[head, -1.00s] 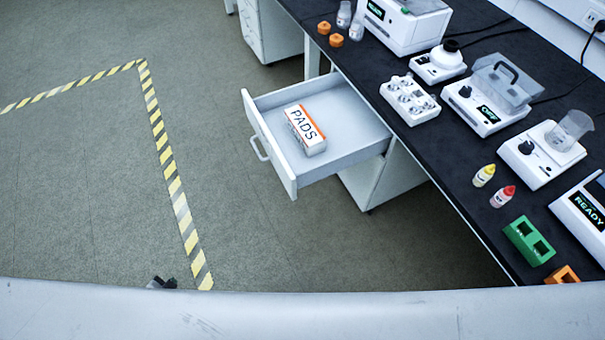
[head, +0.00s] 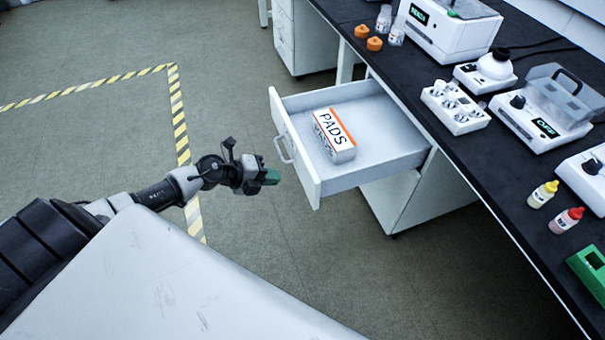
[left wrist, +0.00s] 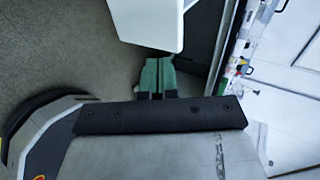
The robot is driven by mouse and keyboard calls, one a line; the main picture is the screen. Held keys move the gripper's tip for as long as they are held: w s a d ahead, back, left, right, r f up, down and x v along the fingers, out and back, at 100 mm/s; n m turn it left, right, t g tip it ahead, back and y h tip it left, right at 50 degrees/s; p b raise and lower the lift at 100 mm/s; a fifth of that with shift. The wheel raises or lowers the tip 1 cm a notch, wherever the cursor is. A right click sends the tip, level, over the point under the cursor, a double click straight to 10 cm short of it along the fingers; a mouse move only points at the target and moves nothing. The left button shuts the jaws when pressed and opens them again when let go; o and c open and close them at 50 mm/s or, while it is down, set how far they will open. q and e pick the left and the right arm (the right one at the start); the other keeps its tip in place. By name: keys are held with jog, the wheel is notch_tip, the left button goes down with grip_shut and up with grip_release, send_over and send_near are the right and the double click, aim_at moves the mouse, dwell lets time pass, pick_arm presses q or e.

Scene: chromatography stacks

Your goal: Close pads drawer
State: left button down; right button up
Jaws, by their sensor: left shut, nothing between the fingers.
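The pads drawer (head: 296,150) is pulled out from under the dark bench, with its handle (head: 284,150) on the front panel facing left. A white and orange box marked PADS (head: 334,135) lies inside it. My left gripper (head: 272,177) is shut and empty, just left of the drawer front and a little below the handle in the head view, with a small gap between. In the left wrist view its green fingertips (left wrist: 157,76) are together, below a white panel edge (left wrist: 150,25) that looks like the drawer. My right gripper is not in view.
The bench top (head: 440,140) carries instruments, a white vial rack (head: 455,108), dropper bottles (head: 543,194) and orange caps (head: 374,44). White cabinets (head: 305,35) stand below and behind. The floor left of the drawer is clear, with striped tape (head: 181,130).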

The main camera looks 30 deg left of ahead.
aim_at(309, 174)
pick_arm(q)
jog(key=x, duration=0.4)
jog(key=r+x, duration=0.1)
jog(key=x, duration=0.1)
jog(key=shift+w+d, duration=0.25)
jog(key=shift+w, duration=0.15)
jog(key=shift+w+d+f, duration=0.1)
jog(key=shift+w+d, duration=0.45)
jog(key=shift+w, duration=0.05)
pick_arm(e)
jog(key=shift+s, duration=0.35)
